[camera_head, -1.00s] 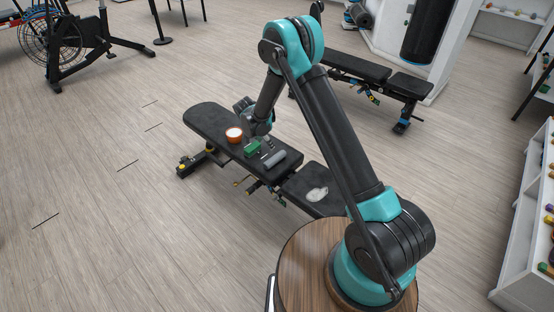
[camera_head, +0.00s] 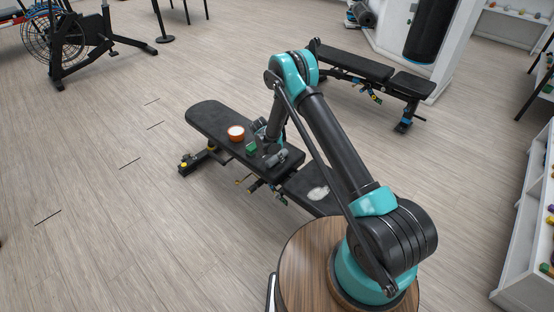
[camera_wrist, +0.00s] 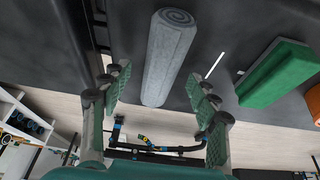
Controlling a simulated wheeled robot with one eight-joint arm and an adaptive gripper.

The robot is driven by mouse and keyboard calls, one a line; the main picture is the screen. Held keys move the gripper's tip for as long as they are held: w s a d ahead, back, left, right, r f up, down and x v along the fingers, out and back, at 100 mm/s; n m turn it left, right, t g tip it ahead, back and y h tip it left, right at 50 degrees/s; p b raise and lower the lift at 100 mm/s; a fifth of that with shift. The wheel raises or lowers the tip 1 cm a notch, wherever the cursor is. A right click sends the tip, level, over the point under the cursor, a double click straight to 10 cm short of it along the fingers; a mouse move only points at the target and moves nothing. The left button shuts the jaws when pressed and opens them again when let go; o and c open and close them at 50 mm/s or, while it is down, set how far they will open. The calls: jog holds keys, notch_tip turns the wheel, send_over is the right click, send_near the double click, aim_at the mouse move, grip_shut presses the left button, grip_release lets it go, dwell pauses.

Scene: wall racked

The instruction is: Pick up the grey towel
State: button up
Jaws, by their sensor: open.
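The grey towel (camera_wrist: 170,55) is a rolled cylinder lying on the black bench pad (camera_head: 208,116). In the wrist view it lies just past and between the fingertips of my gripper (camera_wrist: 158,78). The fingers are spread wide, one to each side of the roll's near end, and nothing is held. In the head view my gripper (camera_head: 279,152) is low over the pad at the towel, and it hides much of the roll. I cannot tell whether the fingers touch it.
A green block (camera_wrist: 279,75) lies right of the towel in the wrist view. An orange bowl (camera_head: 236,134) stands farther along the pad. A white item (camera_head: 318,192) lies on the bench's seat. A second bench (camera_head: 353,65) stands behind.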

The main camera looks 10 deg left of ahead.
aim_at(276, 156)
jog(key=shift+x, duration=0.8)
jog(key=c, duration=1.3)
jog(key=shift+r, duration=0.1)
notch_tip(276, 156, up, 20)
jog(key=shift+f, duration=0.1)
